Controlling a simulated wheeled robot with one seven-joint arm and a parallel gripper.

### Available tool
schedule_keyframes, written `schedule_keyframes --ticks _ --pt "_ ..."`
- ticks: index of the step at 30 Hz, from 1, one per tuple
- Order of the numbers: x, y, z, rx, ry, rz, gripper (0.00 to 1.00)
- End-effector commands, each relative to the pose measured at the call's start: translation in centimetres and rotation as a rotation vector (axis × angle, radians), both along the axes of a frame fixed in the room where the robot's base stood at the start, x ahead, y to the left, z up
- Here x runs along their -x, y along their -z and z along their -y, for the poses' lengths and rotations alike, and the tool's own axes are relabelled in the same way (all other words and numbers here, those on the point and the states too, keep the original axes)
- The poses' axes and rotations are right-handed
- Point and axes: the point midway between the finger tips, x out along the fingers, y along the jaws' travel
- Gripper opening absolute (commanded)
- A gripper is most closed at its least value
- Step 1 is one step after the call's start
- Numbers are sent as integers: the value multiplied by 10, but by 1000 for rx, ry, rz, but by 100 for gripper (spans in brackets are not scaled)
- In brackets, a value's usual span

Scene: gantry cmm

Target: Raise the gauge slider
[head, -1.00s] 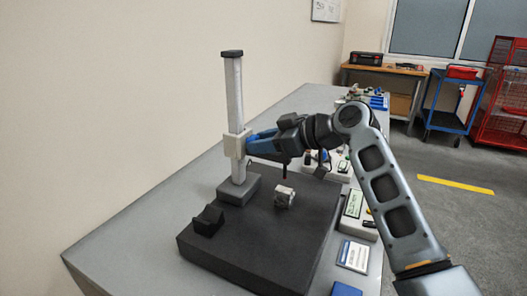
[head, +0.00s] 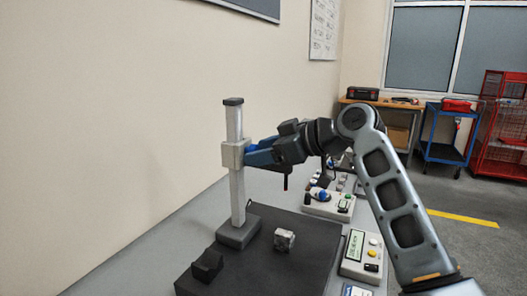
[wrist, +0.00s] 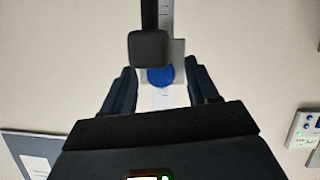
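The gauge slider (head: 234,154) is a pale block around the upright column (head: 238,195), in the upper half of it. My gripper (head: 252,156) reaches in from the right, with its blue fingers at the slider. In the wrist view the fingers (wrist: 161,88) lie on either side of a pale part of the slider with a round blue knob (wrist: 160,78). A dark square block (wrist: 149,46) covers part of the slider there.
The column's base (head: 238,232) stands on a dark plate (head: 255,270). A small metal block (head: 284,240) and a dark V-shaped block (head: 207,264) sit on it. Control boxes (head: 360,258) stand to the right. The wall is close behind the column.

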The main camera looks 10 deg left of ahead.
Motion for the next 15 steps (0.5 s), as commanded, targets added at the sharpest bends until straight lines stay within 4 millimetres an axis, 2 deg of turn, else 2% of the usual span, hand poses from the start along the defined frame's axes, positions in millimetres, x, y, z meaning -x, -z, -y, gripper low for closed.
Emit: schedule_keyframes --ticks 8,15 --pt "1 -1 3 0 0 1 59" --pt "13 -12 33 -1 1 2 59"
